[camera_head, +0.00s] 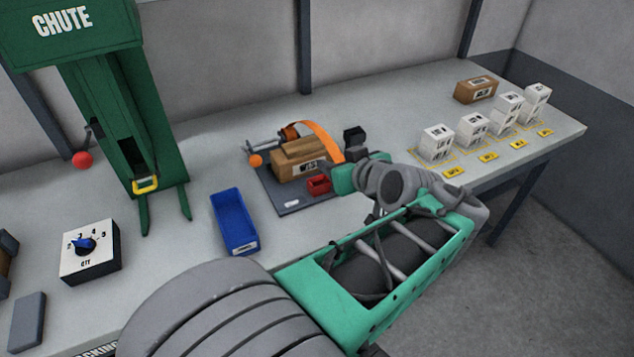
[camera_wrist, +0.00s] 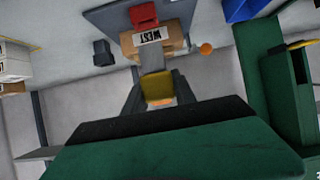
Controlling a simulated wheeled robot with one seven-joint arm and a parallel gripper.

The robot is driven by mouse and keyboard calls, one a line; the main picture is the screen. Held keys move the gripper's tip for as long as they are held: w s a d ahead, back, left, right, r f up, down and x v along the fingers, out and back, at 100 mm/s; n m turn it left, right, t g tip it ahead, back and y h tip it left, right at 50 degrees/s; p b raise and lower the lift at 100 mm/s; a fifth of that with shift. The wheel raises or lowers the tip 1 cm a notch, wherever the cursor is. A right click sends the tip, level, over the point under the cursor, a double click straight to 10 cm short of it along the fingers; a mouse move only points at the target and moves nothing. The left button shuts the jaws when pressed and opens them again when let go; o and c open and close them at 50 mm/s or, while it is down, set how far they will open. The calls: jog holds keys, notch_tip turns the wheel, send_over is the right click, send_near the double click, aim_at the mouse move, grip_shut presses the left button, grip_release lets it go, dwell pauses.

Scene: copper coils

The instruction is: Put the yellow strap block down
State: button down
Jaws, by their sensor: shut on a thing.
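The yellow strap block (camera_wrist: 158,86) sits between the two grey fingers of my gripper (camera_wrist: 159,92) in the wrist view. My gripper is shut on it, with a bit of orange showing just below it. In the head view the block is hidden, and my green gripper (camera_head: 338,178) is just right of a brown carton (camera_head: 291,165) on a dark mat (camera_head: 278,200). The carton, labelled WEST, also shows in the wrist view (camera_wrist: 177,30), beyond the block. An orange strap (camera_head: 320,137) arches over from a reel behind the carton toward my gripper.
A small red bin (camera_head: 319,184) stands against the carton, and a blue bin (camera_head: 235,220) stands left of the mat. A black block (camera_head: 354,135) is close to my gripper. White box stacks (camera_head: 436,145) stand to the right. The green chute (camera_head: 120,120) rises at left.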

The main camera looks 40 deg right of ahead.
jog(key=x, duration=0.5)
jog(key=f+x, duration=0.1)
jog(key=x, duration=0.4)
jog(key=s+x, duration=0.1)
jog(key=x, duration=0.4)
jog(key=shift+w+d+f+p, duration=0.2)
jog(key=shift+d+f+p, duration=0.15)
jog(key=shift+d+f, duration=0.15)
notch_tip(320, 180, down, 3)
jog(key=shift+r, duration=0.1)
jog(key=shift+f, duration=0.4)
jog(key=c, duration=1)
grip_release()
jog(key=shift+r, duration=0.15)
